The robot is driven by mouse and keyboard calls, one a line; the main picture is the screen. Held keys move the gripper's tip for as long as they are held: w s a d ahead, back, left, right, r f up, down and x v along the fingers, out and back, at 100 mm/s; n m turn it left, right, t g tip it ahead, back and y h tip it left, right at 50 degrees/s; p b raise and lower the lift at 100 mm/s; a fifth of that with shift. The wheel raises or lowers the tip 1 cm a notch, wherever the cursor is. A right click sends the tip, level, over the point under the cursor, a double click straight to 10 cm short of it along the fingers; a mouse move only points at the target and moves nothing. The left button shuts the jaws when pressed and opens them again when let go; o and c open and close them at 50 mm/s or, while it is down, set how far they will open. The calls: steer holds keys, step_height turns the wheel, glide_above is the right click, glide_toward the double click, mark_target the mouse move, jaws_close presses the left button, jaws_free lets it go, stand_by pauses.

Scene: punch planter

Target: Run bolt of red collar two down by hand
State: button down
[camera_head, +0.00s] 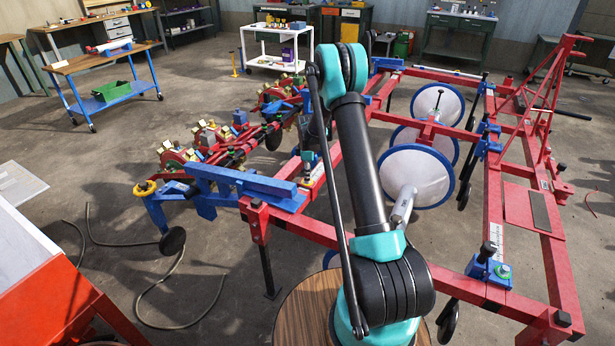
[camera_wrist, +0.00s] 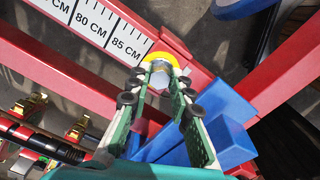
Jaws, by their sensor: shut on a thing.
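In the wrist view, my gripper (camera_wrist: 163,82) is shut on a grey bolt (camera_wrist: 159,79), its two green-padded fingers on either side of the head. The bolt stands in a yellow ring (camera_wrist: 181,72) at the edge of a red beam (camera_wrist: 185,56). I cannot tell from these views which part is red collar two. The bolt's thread and how deep it sits are hidden. In the head view, my arm covers much of the middle of the frame and the fingers cannot be made out clearly.
A ruler strip (camera_wrist: 98,22) marked 80 and 85 CM lies left of the bolt. A blue bracket (camera_wrist: 215,133) is close at the right finger. The red planter frame (camera_head: 455,279) surrounds my arm, with white discs (camera_head: 418,172) to the right.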

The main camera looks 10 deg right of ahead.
steer(key=m, duration=0.7)
steer(key=shift+m, duration=0.4)
steer(key=m, duration=0.4)
steer(key=shift+a+m, duration=0.1)
steer(key=shift+m, duration=0.2)
steer(key=m, duration=0.3)
steer(key=shift+m, duration=0.3)
steer(key=m, duration=1.3)
steer(key=shift+m, duration=0.3)
steer(key=c, duration=1.4)
jaws_free()
